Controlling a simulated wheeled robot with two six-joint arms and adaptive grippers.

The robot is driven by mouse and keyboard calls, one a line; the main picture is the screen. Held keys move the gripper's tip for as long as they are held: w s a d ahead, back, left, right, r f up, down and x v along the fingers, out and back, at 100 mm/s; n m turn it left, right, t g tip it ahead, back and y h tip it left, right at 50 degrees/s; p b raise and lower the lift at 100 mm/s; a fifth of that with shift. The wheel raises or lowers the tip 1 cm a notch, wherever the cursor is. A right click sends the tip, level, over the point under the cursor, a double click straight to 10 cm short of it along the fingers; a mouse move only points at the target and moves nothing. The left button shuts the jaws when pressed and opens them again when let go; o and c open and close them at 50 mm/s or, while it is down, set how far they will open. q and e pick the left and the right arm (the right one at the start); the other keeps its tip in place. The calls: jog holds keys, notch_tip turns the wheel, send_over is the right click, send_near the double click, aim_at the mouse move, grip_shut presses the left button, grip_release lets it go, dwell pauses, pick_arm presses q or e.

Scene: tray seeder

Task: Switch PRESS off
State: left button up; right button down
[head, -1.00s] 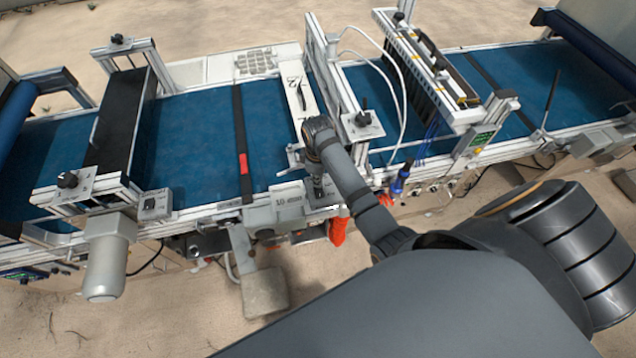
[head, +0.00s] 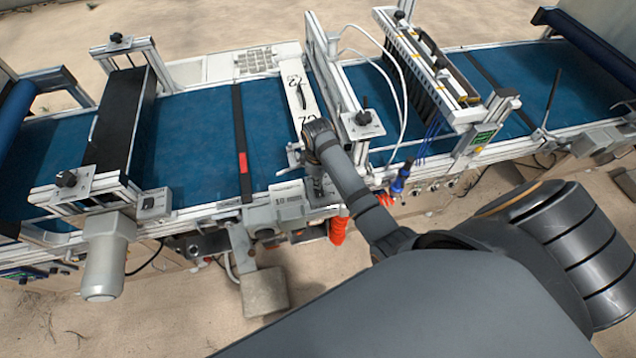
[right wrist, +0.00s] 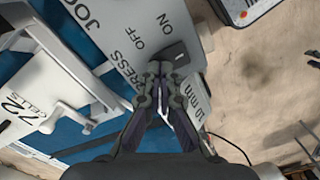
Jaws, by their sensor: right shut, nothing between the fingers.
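The PRESS switch (right wrist: 177,53) is a small dark piece on a grey panel (right wrist: 128,15) in the right wrist view, beside the printed words PRESS, OFF and ON. My right gripper (right wrist: 160,68) is shut and empty, its fingertips right at the switch's lower left edge. I cannot tell whether they touch it, nor which way the switch is set. In the head view my right gripper (head: 318,186) points down at the machine's front edge, and my wrist hides the panel there. My left gripper is not in view.
A blue conveyor belt (head: 200,130) runs behind the panel under several frames. A white plate marked 72 (head: 296,82) lies beside my right wrist. A grey box marked 10 (head: 288,198), an orange hose (head: 338,230) and a blue connector (head: 398,184) are close to the gripper.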

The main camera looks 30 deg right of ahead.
jog(key=shift+f, duration=0.4)
notch_tip(320, 180, up, 3)
jog(key=shift+f+p, duration=0.2)
jog(key=shift+p, duration=0.75)
jog(key=shift+r, duration=2.25)
